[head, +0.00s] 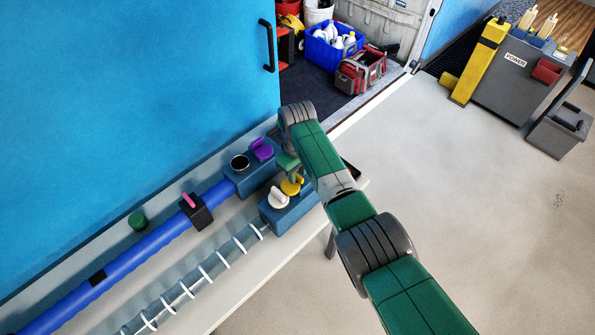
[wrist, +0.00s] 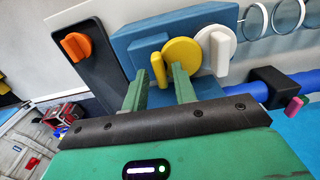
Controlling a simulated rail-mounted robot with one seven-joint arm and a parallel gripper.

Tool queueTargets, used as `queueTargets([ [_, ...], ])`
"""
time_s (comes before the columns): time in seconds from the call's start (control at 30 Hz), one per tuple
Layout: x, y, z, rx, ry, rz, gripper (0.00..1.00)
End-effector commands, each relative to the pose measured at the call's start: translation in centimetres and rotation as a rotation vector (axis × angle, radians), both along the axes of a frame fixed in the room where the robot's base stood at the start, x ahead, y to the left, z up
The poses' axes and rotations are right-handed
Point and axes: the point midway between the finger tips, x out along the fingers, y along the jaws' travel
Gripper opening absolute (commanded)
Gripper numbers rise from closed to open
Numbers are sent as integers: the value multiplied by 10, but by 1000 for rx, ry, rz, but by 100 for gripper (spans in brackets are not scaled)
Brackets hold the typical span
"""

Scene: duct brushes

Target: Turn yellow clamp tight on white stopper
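The yellow clamp (head: 291,187) sits on a blue block (head: 300,210) beside the white stopper (head: 278,199). In the wrist view, the clamp shows a round yellow disc (wrist: 184,52) with an upright yellow tab (wrist: 158,69) at its left. The disc is close beside the white stopper (wrist: 217,51), which has an upright white grip; contact is unclear. My gripper (wrist: 157,80) is open, its two green fingers apart. The yellow tab lies in the gap between them, with space visible on both sides. In the head view, my gripper (head: 289,166) is just above the clamp, partly hiding it.
An orange knob (wrist: 76,46) on a dark plate is left of the clamp in the wrist view. A purple knob (head: 262,149), black-rimmed opening (head: 240,163) and blue tube (head: 150,240) lie nearby. A clear tube with white rings (head: 200,275) runs from the blue block.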

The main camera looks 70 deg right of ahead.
Motion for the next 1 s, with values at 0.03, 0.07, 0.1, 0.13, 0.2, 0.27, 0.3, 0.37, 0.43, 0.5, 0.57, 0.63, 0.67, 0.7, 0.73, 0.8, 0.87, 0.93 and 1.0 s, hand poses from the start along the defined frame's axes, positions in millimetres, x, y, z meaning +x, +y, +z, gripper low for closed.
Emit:
queueTargets([
  [0.03,0,0,0,0,1,0,34],
  [0.07,0,0,-1,0,1,0,34],
  [0.1,0,0,-1,0,1,0,34],
  [0.13,0,0,-1,0,1,0,34],
  [0.2,0,0,-1,0,1,0,34],
  [0.27,0,0,-1,0,1,1,34],
  [0.3,0,0,1,0,1,1,34],
  [0.37,0,0,8,0,0,1,34],
  [0.43,0,0,22,0,-1,1,34],
  [0.5,0,0,37,-1,-1,1,34],
  [0.57,0,0,49,-1,-1,1,34],
  [0.63,0,0,60,0,-1,1,34],
  [0.67,0,0,64,0,-1,1,34],
  [0.7,0,0,69,1,0,0,34],
  [0.73,0,0,72,1,0,0,34],
  [0.8,0,0,76,1,0,0,34],
  [0.87,-1,1,77,2,1,0,34],
  [0.93,-1,1,77,2,1,0,34],
  [1.0,-1,1,77,2,1,0,34],
])
